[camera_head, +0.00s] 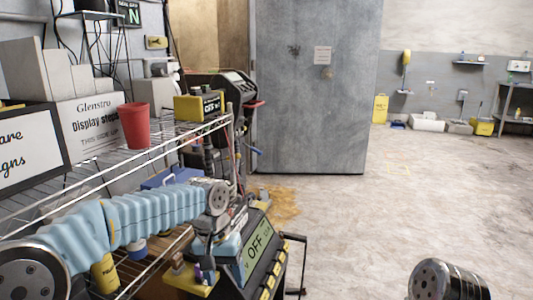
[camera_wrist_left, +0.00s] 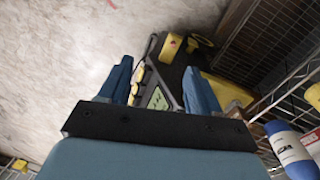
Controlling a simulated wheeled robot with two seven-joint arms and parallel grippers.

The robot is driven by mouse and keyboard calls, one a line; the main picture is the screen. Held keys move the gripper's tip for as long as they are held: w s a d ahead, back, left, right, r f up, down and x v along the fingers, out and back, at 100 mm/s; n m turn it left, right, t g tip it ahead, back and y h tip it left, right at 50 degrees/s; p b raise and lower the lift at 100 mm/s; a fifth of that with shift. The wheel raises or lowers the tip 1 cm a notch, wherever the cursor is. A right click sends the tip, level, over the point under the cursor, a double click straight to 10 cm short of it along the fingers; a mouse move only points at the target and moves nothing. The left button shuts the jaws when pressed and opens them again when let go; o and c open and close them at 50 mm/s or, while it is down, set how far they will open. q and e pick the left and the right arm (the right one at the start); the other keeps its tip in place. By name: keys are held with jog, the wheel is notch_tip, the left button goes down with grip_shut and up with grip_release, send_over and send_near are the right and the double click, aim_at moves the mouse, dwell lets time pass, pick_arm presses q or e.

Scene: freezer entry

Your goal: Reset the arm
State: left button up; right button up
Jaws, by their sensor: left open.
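My left arm, in a light blue sleeve (camera_head: 130,220), reaches in from the left across the front of the wire shelf. Its wrist (camera_head: 217,197) bends downward, with the hand hanging below it. In the left wrist view my left gripper (camera_wrist_left: 158,88) has two blue fingers spread well apart, with nothing held between them. Beyond the fingers is a black and yellow machine (camera_wrist_left: 170,70); it also shows in the head view (camera_head: 265,255) with an "OFF" panel. My right gripper is out of view; only a metal part of my right arm (camera_head: 445,280) shows at bottom right.
The wire shelf (camera_head: 50,215) on the left holds a red cup (camera_head: 134,125), a white box (camera_head: 92,122) and a yellow box (camera_head: 200,105). A blue and white bottle (camera_wrist_left: 290,150) is at right in the wrist view. A grey door (camera_head: 310,90) stands ahead; floor to the right is clear.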

pick_arm(q)
jog(key=s+d+f+h, duration=0.1)
jog(key=s+f, duration=0.1)
jog(key=f, duration=1)
jog(key=s+d+f+h, duration=0.1)
jog(key=s+f+h, duration=0.15)
jog(key=f, duration=1.05)
jog(key=s+a+f+n, duration=0.3)
jog(key=s+f, duration=1)
jog(key=s, duration=0.2)
jog(key=shift+a+t+y, duration=0.15)
jog(key=shift+t+y, duration=0.2)
jog(key=shift+t, duration=0.05)
